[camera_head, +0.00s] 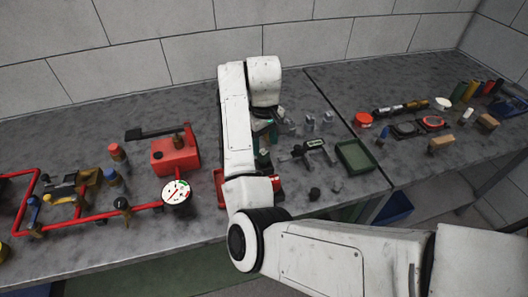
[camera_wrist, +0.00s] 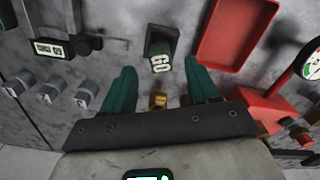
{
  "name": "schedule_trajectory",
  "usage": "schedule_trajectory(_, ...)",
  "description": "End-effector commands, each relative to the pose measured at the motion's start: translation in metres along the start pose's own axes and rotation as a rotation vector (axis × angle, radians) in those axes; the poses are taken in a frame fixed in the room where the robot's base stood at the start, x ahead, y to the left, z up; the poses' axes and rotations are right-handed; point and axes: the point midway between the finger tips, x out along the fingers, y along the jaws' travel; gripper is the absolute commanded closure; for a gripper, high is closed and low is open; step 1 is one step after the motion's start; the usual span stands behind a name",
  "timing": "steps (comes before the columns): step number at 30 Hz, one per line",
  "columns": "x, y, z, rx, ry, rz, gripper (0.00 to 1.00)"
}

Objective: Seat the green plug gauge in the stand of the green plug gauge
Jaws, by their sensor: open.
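In the wrist view my gripper (camera_wrist: 160,70) is open, with its two green fingers apart. A dark block with a pale "GO" label in green letters (camera_wrist: 161,64) stands just beyond the fingertips, roughly centred between them. It looks like the stand or the gauge itself; I cannot tell which. A small brass-coloured piece (camera_wrist: 158,101) shows between the fingers near the palm, partly hidden by the gripper body; whether it belongs to the gauge is unclear. In the head view my arm hides most of this spot, and a green part (camera_head: 263,157) shows beside it.
A red tray (camera_wrist: 237,28) lies close by the right finger, with a red pump part (camera_wrist: 272,108) nearer. A black caliper-like tool (camera_head: 312,148) and small metal blocks (camera_head: 310,122) lie on the other side. A green tray (camera_head: 356,156) stands further right.

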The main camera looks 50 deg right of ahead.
Motion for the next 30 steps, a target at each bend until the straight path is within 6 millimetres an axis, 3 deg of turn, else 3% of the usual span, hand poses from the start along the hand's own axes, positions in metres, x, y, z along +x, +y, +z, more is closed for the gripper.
schedule_trajectory(1, -0.017, -0.002, -0.002, 0.0, 0.005, -0.003, 0.4)
schedule_trajectory(6, -0.042, -0.001, -0.001, 0.0, 0.004, -0.003, 0.4)
schedule_trajectory(15, -0.054, 0.0, 0.0, 0.0, 0.0, 0.0, 0.4)
schedule_trajectory(20, -0.045, 0.01, 0.009, 0.018, 0.007, 0.042, 0.4)
schedule_trajectory(26, -0.016, 0.039, 0.043, 0.052, 0.051, 0.187, 0.4)
schedule_trajectory(30, 0.006, 0.044, 0.072, 0.039, 0.093, 0.262, 0.4)
